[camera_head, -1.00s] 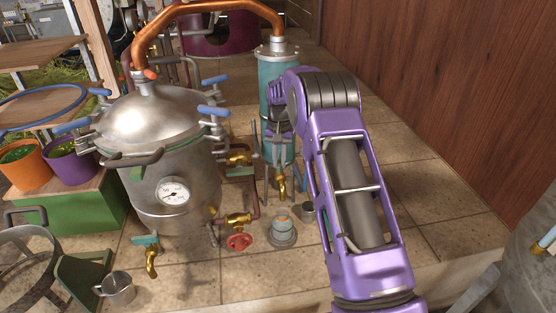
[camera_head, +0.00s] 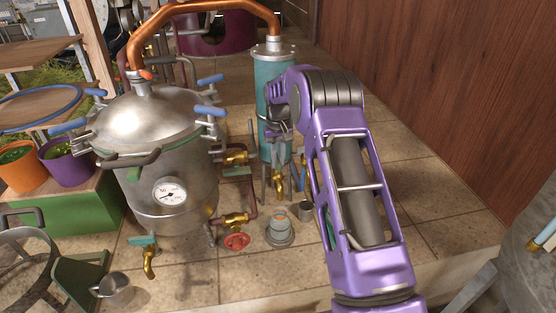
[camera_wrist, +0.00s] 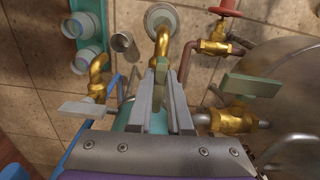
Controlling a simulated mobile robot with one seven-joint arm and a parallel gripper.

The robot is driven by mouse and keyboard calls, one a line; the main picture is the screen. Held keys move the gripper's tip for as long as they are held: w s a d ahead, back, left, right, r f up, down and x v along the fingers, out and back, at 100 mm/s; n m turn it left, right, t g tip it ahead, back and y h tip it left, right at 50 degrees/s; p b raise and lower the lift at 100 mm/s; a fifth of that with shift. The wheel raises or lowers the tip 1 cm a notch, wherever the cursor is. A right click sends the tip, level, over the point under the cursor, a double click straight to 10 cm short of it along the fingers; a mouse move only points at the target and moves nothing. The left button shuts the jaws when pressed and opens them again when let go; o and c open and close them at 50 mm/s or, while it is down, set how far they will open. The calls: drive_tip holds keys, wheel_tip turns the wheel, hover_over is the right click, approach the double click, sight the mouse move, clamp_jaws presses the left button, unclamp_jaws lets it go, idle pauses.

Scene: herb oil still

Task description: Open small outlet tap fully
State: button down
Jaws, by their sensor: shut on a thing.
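A small brass outlet tap (camera_wrist: 162,40) shows at the top middle of the wrist view, its spout above a round vessel (camera_wrist: 160,17). My gripper (camera_wrist: 160,78) is shut at this tap, with its pale green handle pinched between the fingertips; the fingers hide most of the handle. In the head view the tap (camera_head: 278,181) is small, low in front of the teal condenser cylinder (camera_head: 273,95), and my gripper (camera_head: 282,150) is partly hidden by my own arm. How far the tap is turned cannot be told.
Another brass tap with a pale lever (camera_wrist: 82,107) is at left in the wrist view. A larger green-handled valve (camera_wrist: 240,100) and a red-wheeled valve (camera_wrist: 217,30) are at right.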

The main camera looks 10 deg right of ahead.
sight(278, 162)
drive_tip(key=shift+d, duration=0.1)
drive_tip(key=c, duration=0.8)
unclamp_jaws()
drive_tip(key=shift+c, duration=0.2)
drive_tip(key=shift+r, duration=0.1)
wheel_tip(278, 162, up, 17)
drive_tip(key=shift+r, duration=0.15)
